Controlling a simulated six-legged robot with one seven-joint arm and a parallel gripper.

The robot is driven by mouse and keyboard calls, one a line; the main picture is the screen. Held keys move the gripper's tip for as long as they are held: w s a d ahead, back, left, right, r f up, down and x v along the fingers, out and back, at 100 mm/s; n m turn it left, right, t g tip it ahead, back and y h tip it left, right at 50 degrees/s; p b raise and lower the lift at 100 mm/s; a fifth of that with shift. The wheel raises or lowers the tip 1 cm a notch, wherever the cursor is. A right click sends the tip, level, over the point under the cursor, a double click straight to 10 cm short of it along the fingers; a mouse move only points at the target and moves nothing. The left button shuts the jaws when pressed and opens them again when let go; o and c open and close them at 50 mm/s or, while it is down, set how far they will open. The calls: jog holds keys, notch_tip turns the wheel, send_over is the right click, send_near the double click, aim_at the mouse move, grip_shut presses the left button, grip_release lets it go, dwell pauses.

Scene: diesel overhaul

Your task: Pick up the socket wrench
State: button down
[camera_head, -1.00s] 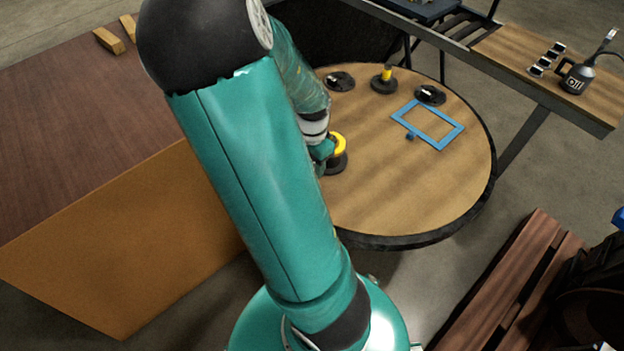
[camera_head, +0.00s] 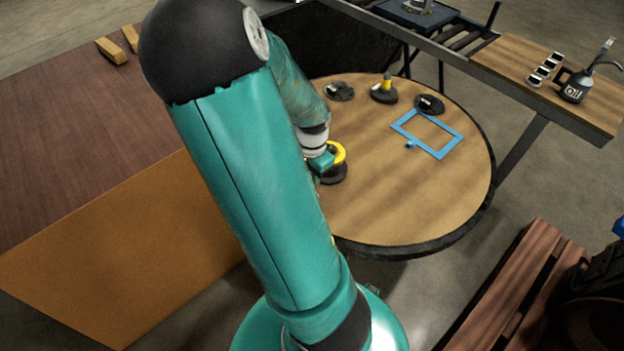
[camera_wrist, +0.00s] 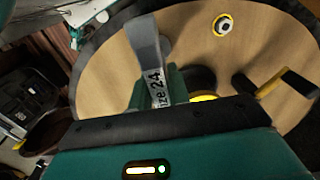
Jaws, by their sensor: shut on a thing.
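The socket wrench (camera_wrist: 147,45) shows in the wrist view as a grey metal shank with a widened end and a label partly reading "ze 24". My gripper (camera_wrist: 163,88) is shut on it, with teal fingers around the labelled part. The wrench stands out beyond the fingers over the round wooden table; I cannot tell whether it touches the table. In the head view my gripper (camera_head: 321,160) is at the table's left part, beside a black and yellow piece. My arm hides the wrench there.
The round table (camera_head: 400,205) carries a black and yellow piece (camera_head: 337,153), a second one (camera_head: 384,91), dark discs (camera_head: 429,104) and a blue frame (camera_head: 452,146). A side bench (camera_head: 520,55) holds an oil can (camera_head: 574,86). The table's front right is clear.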

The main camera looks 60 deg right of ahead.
jog(key=shift+r, duration=0.6)
jog(key=s+a+r, duration=0.9)
jog(key=s+r, duration=0.1)
jog(key=r, duration=0.1)
jog(key=shift+s+a+r, duration=0.2)
jog(key=shift+r, duration=0.1)
jog(key=c, duration=2)
grip_release()
grip_shut()
